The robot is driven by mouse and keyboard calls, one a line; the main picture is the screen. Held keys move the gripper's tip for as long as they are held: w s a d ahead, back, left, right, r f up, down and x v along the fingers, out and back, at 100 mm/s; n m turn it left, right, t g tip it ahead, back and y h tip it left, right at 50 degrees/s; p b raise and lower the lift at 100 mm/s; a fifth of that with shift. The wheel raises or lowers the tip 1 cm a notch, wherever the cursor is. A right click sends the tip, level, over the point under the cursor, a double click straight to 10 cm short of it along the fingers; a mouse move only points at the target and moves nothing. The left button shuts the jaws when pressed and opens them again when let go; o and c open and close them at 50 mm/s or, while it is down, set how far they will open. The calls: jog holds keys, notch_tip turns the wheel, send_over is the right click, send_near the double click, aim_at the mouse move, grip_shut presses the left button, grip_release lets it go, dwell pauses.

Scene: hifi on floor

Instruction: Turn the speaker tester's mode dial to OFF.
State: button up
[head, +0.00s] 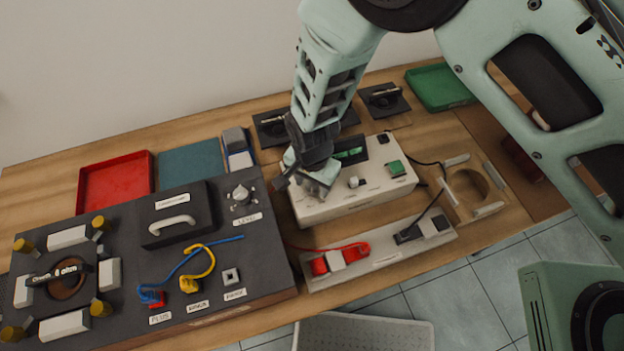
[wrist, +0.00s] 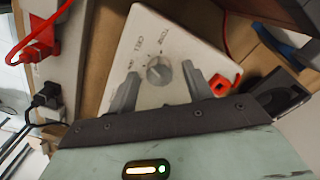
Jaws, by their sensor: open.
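The speaker tester (head: 345,205) is a white box with a green display, on the bench right of the dark panel. In the wrist view its top (wrist: 150,30) carries a round grey mode dial (wrist: 159,71). I can read TONE and CELL beside the dial; other marks are too small, and I cannot tell which setting it points at. My gripper (wrist: 159,90) is open, with one finger on each side of the dial and visible gaps between. Whether the fingers reach down level with it is unclear. In the head view my gripper (head: 312,186) covers the tester's left end.
The dark panel (head: 215,270) with cables stands left. A small knob (head: 355,182) and a green square (head: 395,168) sit on the tester's right half.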

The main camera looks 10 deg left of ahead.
jog(key=shift+f, duration=0.15)
jog(key=c, duration=1)
